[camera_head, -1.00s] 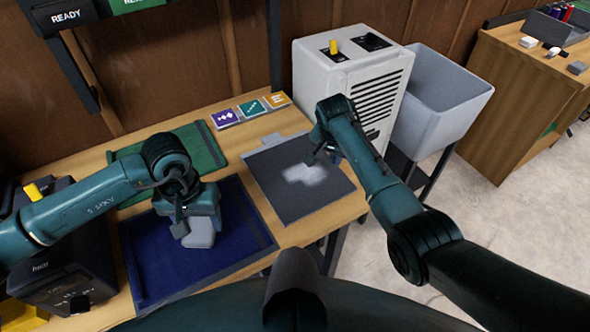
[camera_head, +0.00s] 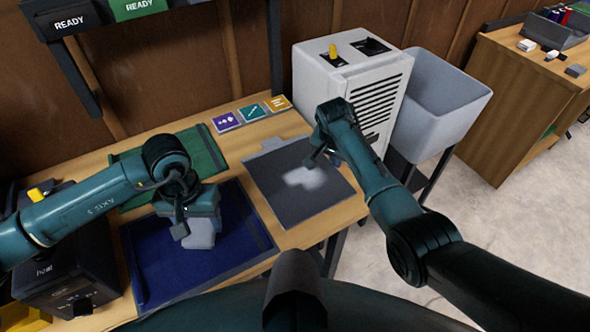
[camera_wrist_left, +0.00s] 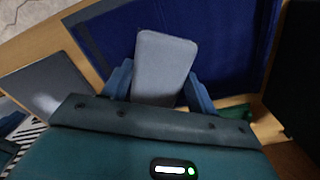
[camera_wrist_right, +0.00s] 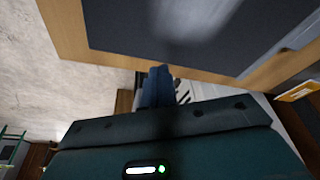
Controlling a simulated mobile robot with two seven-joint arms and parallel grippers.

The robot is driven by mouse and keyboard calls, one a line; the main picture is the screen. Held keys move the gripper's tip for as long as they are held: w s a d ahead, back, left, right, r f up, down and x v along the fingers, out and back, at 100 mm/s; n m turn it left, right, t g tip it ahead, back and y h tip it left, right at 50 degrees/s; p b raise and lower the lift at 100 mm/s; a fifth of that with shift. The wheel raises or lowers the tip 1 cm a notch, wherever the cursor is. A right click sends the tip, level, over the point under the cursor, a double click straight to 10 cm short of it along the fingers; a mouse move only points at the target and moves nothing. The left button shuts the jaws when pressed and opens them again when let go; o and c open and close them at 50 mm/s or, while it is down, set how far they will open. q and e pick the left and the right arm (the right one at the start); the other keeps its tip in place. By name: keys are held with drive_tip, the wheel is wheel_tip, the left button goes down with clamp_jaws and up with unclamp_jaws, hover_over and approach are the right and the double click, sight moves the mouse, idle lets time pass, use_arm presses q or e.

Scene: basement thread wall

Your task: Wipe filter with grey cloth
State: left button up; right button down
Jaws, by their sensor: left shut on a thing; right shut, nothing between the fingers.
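The filter is a flat dark grey panel (camera_head: 295,208) with a pale dusty patch in its middle, lying on the wooden table; it also shows in the right wrist view (camera_wrist_right: 120,28). My left gripper (camera_head: 199,232) is shut on the grey cloth (camera_head: 201,236), a folded light grey pad, over the blue mat. The cloth shows between the fingers in the left wrist view (camera_wrist_left: 164,68). My right gripper (camera_head: 312,160) is shut and empty at the filter's far right part. Its shut blue fingers show in the right wrist view (camera_wrist_right: 158,85).
The blue mat (camera_head: 150,262) and a green mat (camera_head: 208,150) lie left of the filter. Purple, teal and orange cards (camera_head: 251,111) lie at the back. A white vented unit (camera_head: 330,85) and a grey bin (camera_head: 440,110) stand to the right. A black machine (camera_head: 65,262) is at the left.

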use_arm(q)
wheel_tip(320, 180, up, 2)
drive_tip(key=shift+r+p, duration=0.25)
drive_tip(key=shift+p, duration=0.7)
use_arm(e)
wheel_tip(320, 180, up, 3)
drive_tip(key=shift+f, duration=0.2)
use_arm(q)
drive_tip(key=shift+f, duration=0.15)
use_arm(e)
drive_tip(key=shift+r, duration=0.85)
use_arm(q)
drive_tip(key=shift+f, duration=0.1)
drive_tip(key=shift+f+b, duration=0.35)
drive_tip(key=shift+b, duration=0.25)
use_arm(e)
drive_tip(key=v, duration=1.2)
